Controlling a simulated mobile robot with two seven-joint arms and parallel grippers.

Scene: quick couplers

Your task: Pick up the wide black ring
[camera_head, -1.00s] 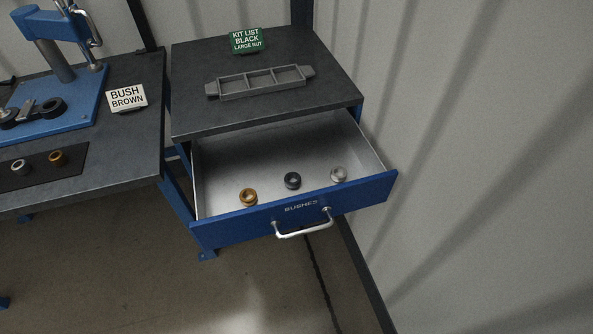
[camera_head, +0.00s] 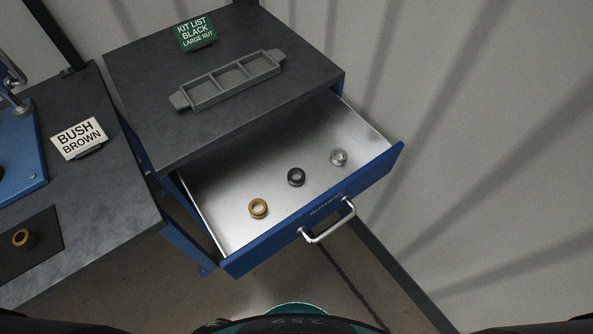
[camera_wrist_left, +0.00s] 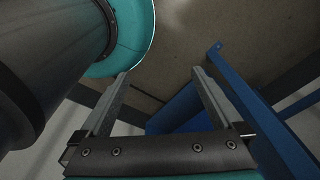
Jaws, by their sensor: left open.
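A black ring (camera_head: 296,177) lies in the open drawer (camera_head: 225,237), between a brown ring (camera_head: 258,208) on its left and a silver-grey ring (camera_head: 339,157) on its right. The three rings are apart from each other. My left gripper (camera_wrist_left: 159,73) shows only in the left wrist view. Its two fingers are spread with nothing between them. No ring shows in that view, and the gripper is away from the drawer's contents. My right gripper is not in view.
The drawer has a silver handle (camera_head: 328,222). Above it, a dark tabletop (camera_head: 140,90) bears a grey three-part tray (camera_head: 205,94) and a green kit list sign (camera_head: 196,32). A second table at left bears a "BUSH BROWN" sign (camera_head: 79,139) and another brown ring (camera_head: 24,239).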

